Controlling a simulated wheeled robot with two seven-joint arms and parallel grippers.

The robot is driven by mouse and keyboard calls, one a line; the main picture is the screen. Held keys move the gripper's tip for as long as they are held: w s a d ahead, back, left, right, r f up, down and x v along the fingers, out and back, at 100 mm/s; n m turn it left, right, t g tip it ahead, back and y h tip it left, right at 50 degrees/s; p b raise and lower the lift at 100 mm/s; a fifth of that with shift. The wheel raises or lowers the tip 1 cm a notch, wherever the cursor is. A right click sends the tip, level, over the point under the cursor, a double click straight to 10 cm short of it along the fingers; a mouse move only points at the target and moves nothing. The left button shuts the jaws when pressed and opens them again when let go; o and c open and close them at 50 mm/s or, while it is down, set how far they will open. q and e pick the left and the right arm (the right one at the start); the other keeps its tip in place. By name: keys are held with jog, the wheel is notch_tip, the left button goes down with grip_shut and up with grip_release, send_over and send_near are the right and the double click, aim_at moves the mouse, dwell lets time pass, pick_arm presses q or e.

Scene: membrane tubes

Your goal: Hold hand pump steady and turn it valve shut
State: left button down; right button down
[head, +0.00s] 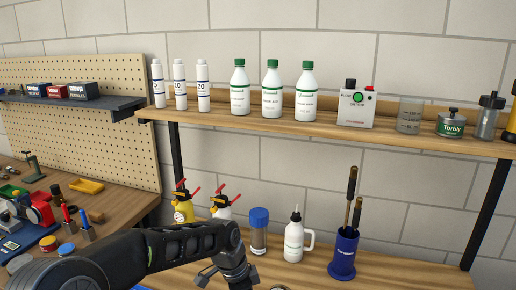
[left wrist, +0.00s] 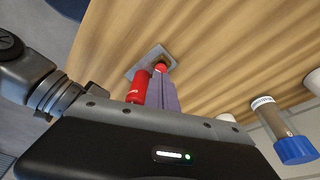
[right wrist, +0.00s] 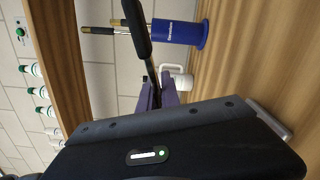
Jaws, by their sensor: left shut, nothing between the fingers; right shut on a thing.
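The hand pump shows only in parts. In the left wrist view a red cylinder (left wrist: 137,88) stands by a grey square base plate (left wrist: 143,62) on the wooden bench. My left gripper (left wrist: 166,82) is shut and empty, right beside the red cylinder; a small red tip (left wrist: 160,68) shows at its fingertips, and I cannot tell whether they touch. In the right wrist view my right gripper (right wrist: 154,88) is shut on a long black handle (right wrist: 137,28). The valve is not clearly visible. In the head view my left arm reaches down to the bottom edge; the right gripper is out of frame.
A shelf (head: 330,125) with several bottles runs above.

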pick_arm(q)
jog(key=shift+f, duration=3.3)
jog(key=shift+w+d, duration=0.1)
jog(key=shift+d, duration=0.15)
jog(key=shift+w+r, duration=0.1)
jog(key=shift+w, duration=0.25)
jog(key=shift+a, duration=0.15)
jog(key=shift+a, duration=0.25)
jog(key=shift+r, duration=0.1)
